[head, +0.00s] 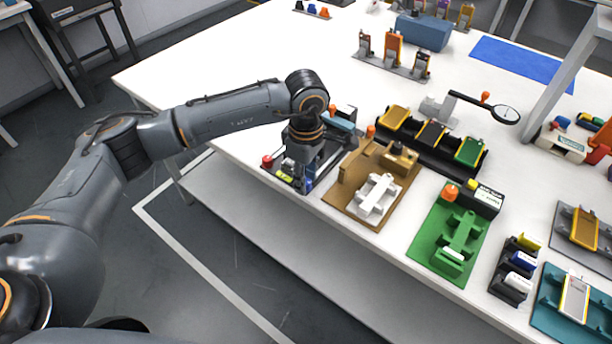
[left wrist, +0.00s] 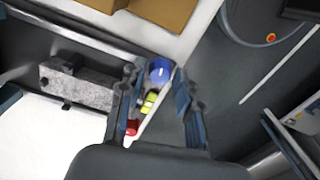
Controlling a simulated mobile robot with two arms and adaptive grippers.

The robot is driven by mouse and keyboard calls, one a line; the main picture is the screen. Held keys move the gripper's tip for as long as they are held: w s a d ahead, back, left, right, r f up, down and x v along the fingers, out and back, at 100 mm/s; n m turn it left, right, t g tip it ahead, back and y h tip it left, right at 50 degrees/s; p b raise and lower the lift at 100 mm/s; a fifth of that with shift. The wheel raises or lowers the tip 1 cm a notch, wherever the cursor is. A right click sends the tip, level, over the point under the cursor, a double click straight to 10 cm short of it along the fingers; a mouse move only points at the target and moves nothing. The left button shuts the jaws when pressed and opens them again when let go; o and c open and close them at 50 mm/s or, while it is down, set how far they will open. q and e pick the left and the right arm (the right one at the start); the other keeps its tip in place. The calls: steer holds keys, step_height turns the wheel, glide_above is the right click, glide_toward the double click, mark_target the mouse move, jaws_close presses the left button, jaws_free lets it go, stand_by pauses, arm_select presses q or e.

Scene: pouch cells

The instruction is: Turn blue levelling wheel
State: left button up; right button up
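The blue levelling wheel (left wrist: 159,70) shows in the left wrist view, between and just beyond the fingertips of my left gripper (left wrist: 158,88). A yellow wheel (left wrist: 149,101) and a red wheel (left wrist: 132,127) sit in a row with it, the red one close to the left finger. The fingers are apart, with a gap on the right side of the wheels; I see no grip on the blue wheel. In the head view my left gripper (head: 299,172) points down over the dark levelling fixture at the table's front edge and hides part of it. My right gripper is out of view.
A brown board with a white fixture (head: 375,199) stands just right of my left gripper. A green board (head: 441,254) and a dark rack with several coloured pieces (head: 428,136) lie farther right. The white table's front edge is close below the gripper.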

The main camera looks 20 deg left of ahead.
arm_select(q)
step_height(320, 180, up, 12)
stand_by(0.4)
steer(key=shift+f, duration=0.1)
